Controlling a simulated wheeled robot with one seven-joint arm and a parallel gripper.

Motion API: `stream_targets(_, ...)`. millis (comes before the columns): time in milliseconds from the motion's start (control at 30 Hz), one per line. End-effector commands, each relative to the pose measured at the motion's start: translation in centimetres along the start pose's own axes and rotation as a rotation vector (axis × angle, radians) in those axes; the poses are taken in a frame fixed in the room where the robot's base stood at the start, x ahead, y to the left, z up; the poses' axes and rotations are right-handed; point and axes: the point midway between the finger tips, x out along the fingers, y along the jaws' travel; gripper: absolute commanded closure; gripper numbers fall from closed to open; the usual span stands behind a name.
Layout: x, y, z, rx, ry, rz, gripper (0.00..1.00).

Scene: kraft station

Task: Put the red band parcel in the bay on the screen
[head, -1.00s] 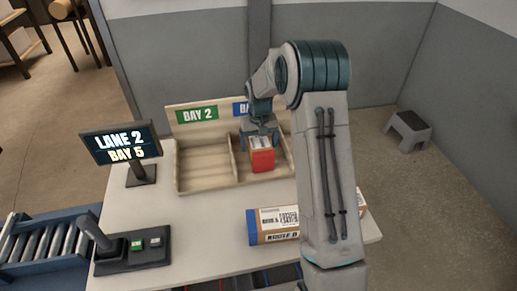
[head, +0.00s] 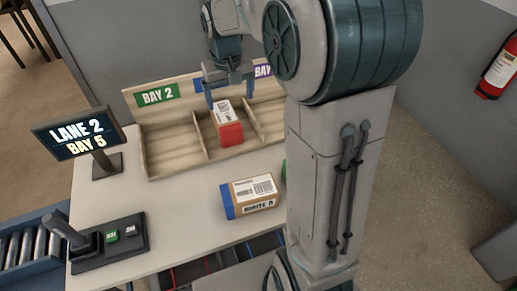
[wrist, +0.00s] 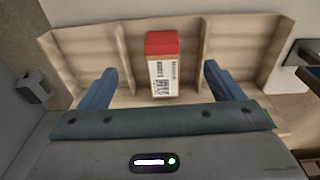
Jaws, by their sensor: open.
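The red band parcel (head: 231,133) lies in the middle bay of the wooden rack (head: 170,143), its white label up and red end toward the front. It also shows in the wrist view (wrist: 162,70), between two dividers. My gripper (head: 229,98) is open above the parcel's rear part. In the wrist view the fingers (wrist: 160,70) are spread wide, apart from the parcel on both sides. The screen (head: 80,135) reads "LANE 2 BAY 5". The middle bay's blue sign (head: 198,86) is mostly hidden behind my gripper, so its number cannot be read.
A green "BAY 2" sign (head: 157,95) marks the empty left bay. A purple sign (head: 263,71) marks the right bay, partly hidden by my arm. A blue-ended parcel (head: 254,196) lies on the table before the rack. A button panel (head: 112,238) stands front left.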

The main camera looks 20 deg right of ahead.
Motion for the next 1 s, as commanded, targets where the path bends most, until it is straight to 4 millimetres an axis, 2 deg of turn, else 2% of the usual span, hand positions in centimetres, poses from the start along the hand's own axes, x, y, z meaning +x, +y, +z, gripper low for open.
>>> stream_targets(33, -1.1, 0.0, 1.9, -0.001, 0.019, 0.003, 0.13)
stream_targets(200, -3.1, 0.0, 7.8, 0.001, 0.073, 0.004, 0.13)
stream_targets(333, -3.8, 0.0, 12.4, 0.003, 0.114, -0.001, 0.13)
stream_targets(500, -3.5, 0.0, 17.6, 0.006, 0.161, -0.01, 0.13)
stream_targets(600, -3.1, 0.0, 19.6, 0.007, 0.18, -0.015, 0.13)
stream_targets(700, -2.8, -0.2, 20.8, 0.007, 0.192, -0.019, 0.13)
stream_targets(1000, -2.5, -0.3, 21.4, 0.008, 0.195, -0.021, 0.13)
